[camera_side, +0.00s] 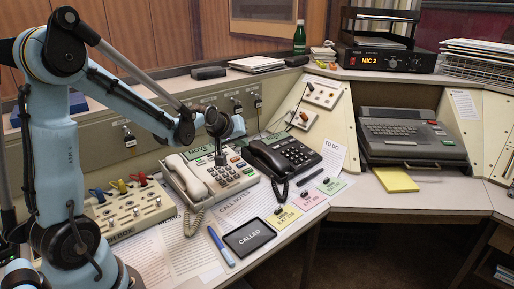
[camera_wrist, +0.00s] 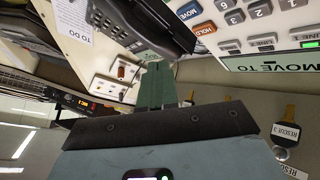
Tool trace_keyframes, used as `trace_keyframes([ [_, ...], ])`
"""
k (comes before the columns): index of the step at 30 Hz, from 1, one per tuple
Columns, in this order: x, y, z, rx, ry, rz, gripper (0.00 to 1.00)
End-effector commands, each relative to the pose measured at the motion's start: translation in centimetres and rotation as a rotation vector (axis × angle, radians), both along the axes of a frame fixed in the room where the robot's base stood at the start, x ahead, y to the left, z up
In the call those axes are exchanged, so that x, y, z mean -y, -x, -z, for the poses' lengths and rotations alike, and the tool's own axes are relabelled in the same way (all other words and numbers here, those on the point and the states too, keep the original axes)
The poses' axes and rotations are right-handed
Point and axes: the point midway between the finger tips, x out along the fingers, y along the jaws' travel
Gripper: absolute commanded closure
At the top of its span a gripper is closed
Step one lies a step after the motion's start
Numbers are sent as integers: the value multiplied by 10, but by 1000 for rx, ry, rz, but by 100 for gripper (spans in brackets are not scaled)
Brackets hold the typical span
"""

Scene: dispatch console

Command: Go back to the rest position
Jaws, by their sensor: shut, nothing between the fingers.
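My gripper (camera_side: 220,160) points down just above the light grey desk phone, close to its upper part; I cannot tell whether it touches. Its fingers look together, with nothing held. The light grey phone (camera_side: 222,180) has its handset on the left side and a green label at its top. Its keys and MOVE TO label (camera_wrist: 285,62) also show at the upper right of the wrist view. My arm reaches in from the left, bent, well away from its base.
A black phone (camera_side: 290,158) stands close to the right. A patch board (camera_side: 130,210) with coloured plugs is at the left. A blue pen (camera_side: 221,247), a black CALLED tray (camera_side: 249,238) and coloured cards lie in front. The sloped panel (camera_side: 165,128) with hanging tags rises behind.

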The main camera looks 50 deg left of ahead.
Motion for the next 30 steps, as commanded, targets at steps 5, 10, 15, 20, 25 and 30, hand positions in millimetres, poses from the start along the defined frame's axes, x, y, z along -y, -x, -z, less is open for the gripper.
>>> trace_keyframes([
  [5,31,14,-15,-39,-38,92,100],
  [10,77,46,-32,-108,-108,251,100],
  [15,118,84,-40,-170,-185,418,100],
  [20,149,122,-39,-223,-256,571,100],
  [25,169,152,-33,-261,-316,698,100],
  [30,177,166,-29,-278,-343,756,100],
])
